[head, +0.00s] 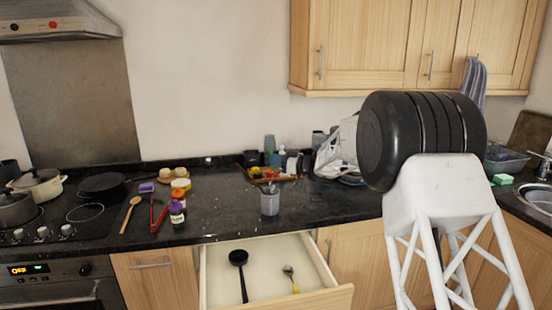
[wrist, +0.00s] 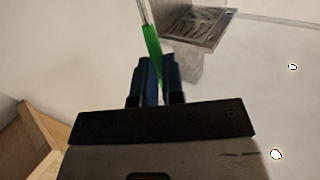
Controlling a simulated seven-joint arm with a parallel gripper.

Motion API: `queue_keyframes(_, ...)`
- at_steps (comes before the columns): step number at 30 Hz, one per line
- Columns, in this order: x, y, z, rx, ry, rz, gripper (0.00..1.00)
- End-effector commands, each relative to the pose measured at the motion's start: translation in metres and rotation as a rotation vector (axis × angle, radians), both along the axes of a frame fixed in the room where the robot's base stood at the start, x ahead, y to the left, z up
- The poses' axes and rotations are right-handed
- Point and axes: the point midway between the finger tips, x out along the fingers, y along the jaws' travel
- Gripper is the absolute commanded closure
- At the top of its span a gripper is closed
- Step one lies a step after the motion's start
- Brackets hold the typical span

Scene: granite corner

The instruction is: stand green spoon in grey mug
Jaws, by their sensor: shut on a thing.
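My gripper (wrist: 156,62) shows in the wrist view with its two blue fingers closed on the green handle of the green spoon (wrist: 151,40). A shiny metal part of the spoon reaches to the top edge of the picture, so I cannot see its whole shape. The grey mug (head: 270,203) stands upright on the dark counter in the head view, behind the open drawer. Something small shows at its rim, too small to tell. My gripper and the spoon do not show in the head view.
The open drawer (head: 213,277) holds a black ladle (head: 240,272) and a spoon with a yellow handle (head: 291,278). A wooden tray (head: 262,176) with several things stands behind the mug. Jars (head: 177,207), red tongs (head: 158,214) and a wooden spoon (head: 130,214) lie left. A white bag (head: 338,153) stands right.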

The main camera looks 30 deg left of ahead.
Motion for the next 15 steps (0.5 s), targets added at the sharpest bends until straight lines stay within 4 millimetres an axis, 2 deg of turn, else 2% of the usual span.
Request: queue_keyframes(15,0.0,0.0,-0.025,0.0,0.0,0.0,1.0)
